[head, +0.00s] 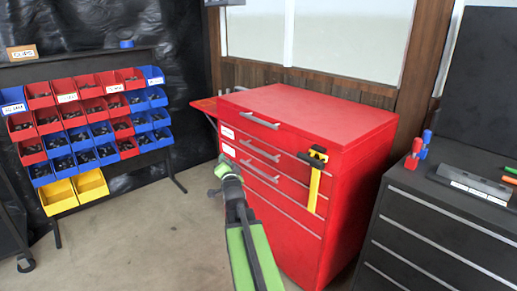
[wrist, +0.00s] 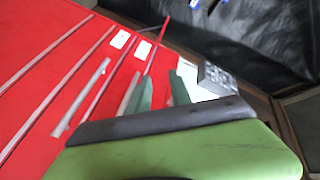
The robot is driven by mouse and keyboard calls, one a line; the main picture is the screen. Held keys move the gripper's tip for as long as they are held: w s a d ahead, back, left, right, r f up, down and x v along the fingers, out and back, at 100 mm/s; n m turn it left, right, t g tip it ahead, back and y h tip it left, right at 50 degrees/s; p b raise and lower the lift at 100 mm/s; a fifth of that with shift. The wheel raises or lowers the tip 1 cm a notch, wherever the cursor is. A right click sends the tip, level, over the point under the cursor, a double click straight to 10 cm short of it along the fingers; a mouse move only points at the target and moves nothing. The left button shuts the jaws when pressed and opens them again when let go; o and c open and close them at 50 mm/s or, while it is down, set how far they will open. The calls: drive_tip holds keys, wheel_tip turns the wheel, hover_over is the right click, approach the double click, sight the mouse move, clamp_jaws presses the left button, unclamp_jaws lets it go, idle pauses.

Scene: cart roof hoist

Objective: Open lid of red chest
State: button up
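The red chest (head: 345,190) stands in the middle of the head view. Its lid (head: 300,108) lies flat and closed on top. A silver handle (head: 248,120) sits on the upper front, with two more handles below it. My gripper (head: 222,165) is in front of the chest's left front side, lower than the top handle. In the wrist view, the red front (wrist: 55,55) with its silver handles fills the left side. The green fingers of my gripper (wrist: 162,88) stand apart with a gap between them. I see nothing held; contact with the chest cannot be told.
A rack of blue, red and yellow bins (head: 85,130) stands left. A yellow-and-black tool (head: 314,180) hangs on the chest's front. A dark cabinet (head: 430,235) with tools on top stands close on the right. The floor (head: 140,240) front left is clear.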

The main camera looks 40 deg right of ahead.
sight(257, 120)
drive_tip(key=s+d+r+m+t+h+b, duration=0.1)
drive_tip(key=s+d+r+m+h+b, duration=0.35)
drive_tip(key=s+d, duration=0.5)
drive_tip(key=shift+m+h, duration=0.25)
drive_tip(key=shift+h, duration=0.6)
drive_tip(key=p+x, duration=0.4)
drive_tip(key=x, duration=0.5)
drive_tip(key=p+x, duration=0.4)
drive_tip(key=x, duration=0.5)
drive_tip(key=shift+w+a+f+p, duration=0.2)
drive_tip(key=shift+w+p, duration=0.05)
drive_tip(key=shift+p, duration=0.05)
clamp_jaws()
